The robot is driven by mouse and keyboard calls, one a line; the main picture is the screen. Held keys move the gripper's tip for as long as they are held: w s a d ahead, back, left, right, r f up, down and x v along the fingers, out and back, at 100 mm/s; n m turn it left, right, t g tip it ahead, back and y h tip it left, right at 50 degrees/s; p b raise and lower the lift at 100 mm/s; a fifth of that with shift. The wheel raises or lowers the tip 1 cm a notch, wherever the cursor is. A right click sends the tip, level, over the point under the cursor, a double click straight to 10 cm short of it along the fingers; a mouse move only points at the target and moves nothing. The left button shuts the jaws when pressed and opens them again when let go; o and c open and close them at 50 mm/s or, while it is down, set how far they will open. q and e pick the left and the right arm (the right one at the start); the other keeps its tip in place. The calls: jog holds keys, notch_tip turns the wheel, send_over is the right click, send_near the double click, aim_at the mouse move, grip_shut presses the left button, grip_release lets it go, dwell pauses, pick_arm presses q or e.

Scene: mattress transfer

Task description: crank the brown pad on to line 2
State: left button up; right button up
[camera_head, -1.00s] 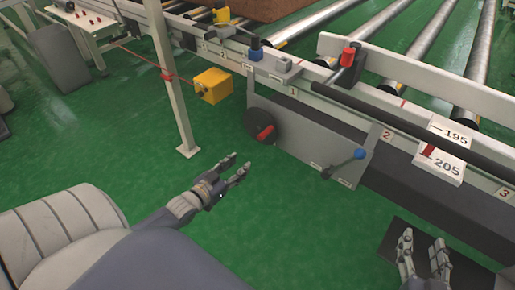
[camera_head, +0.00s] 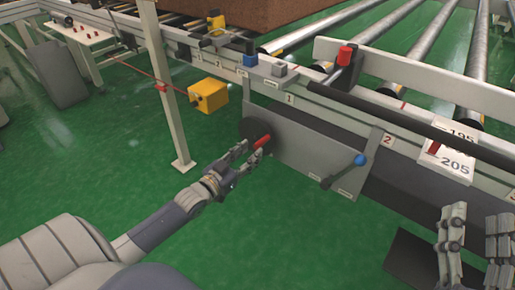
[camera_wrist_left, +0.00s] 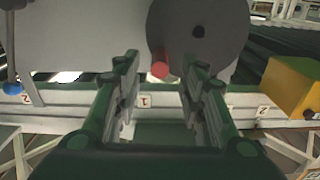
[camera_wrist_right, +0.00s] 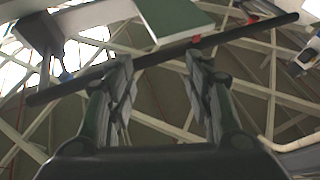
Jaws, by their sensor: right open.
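The brown pad (camera_head: 285,10) lies on the rollers at the top of the head view, partly cut off by the frame. The crank is a dark disc (camera_head: 251,128) with a red handle (camera_head: 262,141) on the grey side panel. My left gripper (camera_head: 246,152) is open, its fingertips close to the red handle. In the left wrist view the red handle (camera_wrist_left: 160,69) shows between the open fingertips, with the grey disc (camera_wrist_left: 205,35) behind it. A red 2 label (camera_head: 387,140) is on the rail. My right gripper (camera_head: 476,225) is open and empty at the lower right.
A blue-knobbed lever (camera_head: 359,160) sits right of the crank. A yellow box (camera_head: 208,95) and a white post (camera_head: 164,90) stand left of it. A long black bar (camera_head: 420,130) runs along the rail. Green floor is clear below the panel.

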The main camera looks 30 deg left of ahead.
aim_at(255, 148)
pick_arm(q)
jog(key=w+b, duration=0.1)
jog(key=w, duration=0.3)
jog(key=shift+d, duration=0.15)
jog(key=shift+w, duration=0.35)
pick_arm(e)
jog(key=s+r+t+y, duration=0.1)
jog(key=s+r+t, duration=0.3)
jog(key=r, duration=0.1)
jog(key=shift+s+d+r+y, duration=0.25)
jog(key=shift+r+y, duration=0.05)
jog(key=shift+r, duration=0.1)
pick_arm(q)
grip_shut()
